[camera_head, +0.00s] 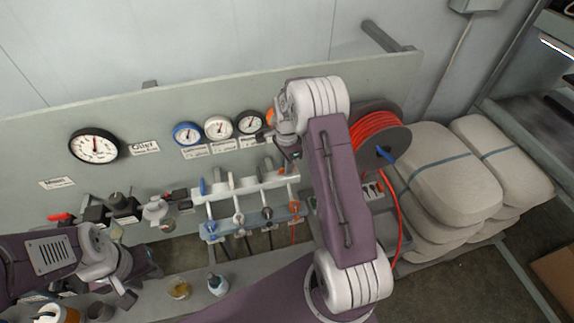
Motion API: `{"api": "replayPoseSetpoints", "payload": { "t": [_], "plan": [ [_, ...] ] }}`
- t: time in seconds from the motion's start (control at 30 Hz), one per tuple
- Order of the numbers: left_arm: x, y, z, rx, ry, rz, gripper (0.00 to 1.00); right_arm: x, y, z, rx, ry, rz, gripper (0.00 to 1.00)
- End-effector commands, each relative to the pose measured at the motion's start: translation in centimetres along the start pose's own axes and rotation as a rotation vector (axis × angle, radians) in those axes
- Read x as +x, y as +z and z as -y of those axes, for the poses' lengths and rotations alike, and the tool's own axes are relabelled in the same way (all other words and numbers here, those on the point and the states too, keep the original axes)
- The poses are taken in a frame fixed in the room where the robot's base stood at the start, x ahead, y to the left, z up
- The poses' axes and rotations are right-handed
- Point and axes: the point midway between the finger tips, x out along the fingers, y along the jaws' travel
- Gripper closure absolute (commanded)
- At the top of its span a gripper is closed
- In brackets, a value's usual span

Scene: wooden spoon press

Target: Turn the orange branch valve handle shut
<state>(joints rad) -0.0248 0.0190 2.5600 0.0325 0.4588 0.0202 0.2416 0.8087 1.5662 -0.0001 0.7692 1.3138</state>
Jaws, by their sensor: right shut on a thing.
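The white branch manifold (248,190) is mounted at the panel, with a blue handle (203,187) at its left end and grey ones along it. The orange branch valve handle (283,170) is at its right end, mostly hidden; a bit of orange shows below my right gripper. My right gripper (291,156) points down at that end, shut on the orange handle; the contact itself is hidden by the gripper. The handle's angle cannot be read. My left gripper (140,286) is at the lower left, away from the manifold, with its fingers apart and nothing seen between them.
Several gauges (94,146) sit on the panel, an orange-rimmed one partly behind my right wrist. A red hose reel (379,134) and stacked sacks (446,172) stand to the right. A red-handled valve (61,217) is at the left. Small containers (179,288) stand on the front ledge.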

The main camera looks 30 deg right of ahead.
Motion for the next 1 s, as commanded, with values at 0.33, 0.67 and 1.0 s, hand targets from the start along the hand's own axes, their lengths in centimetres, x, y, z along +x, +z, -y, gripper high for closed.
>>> {"api": "replayPoseSetpoints", "payload": {
  "t": [0.33, 0.67, 1.0],
  "plan": [
    [-0.03, -0.01, 0.00, 0.000, 0.000, 0.000, 0.64, -0.34, -0.06, 0.31, 0.195, -0.010, -0.002, 1.00],
    [-0.03, 0.00, 0.00, 0.000, 0.000, 0.000, 0.64, -0.39, -0.07, 0.37, 0.264, -0.013, -0.001, 1.00],
    [-0.04, -0.01, 0.00, 0.000, 0.000, 0.000, 0.64, -0.43, -0.07, 0.43, 0.269, -0.014, -0.001, 1.00]
  ]
}}
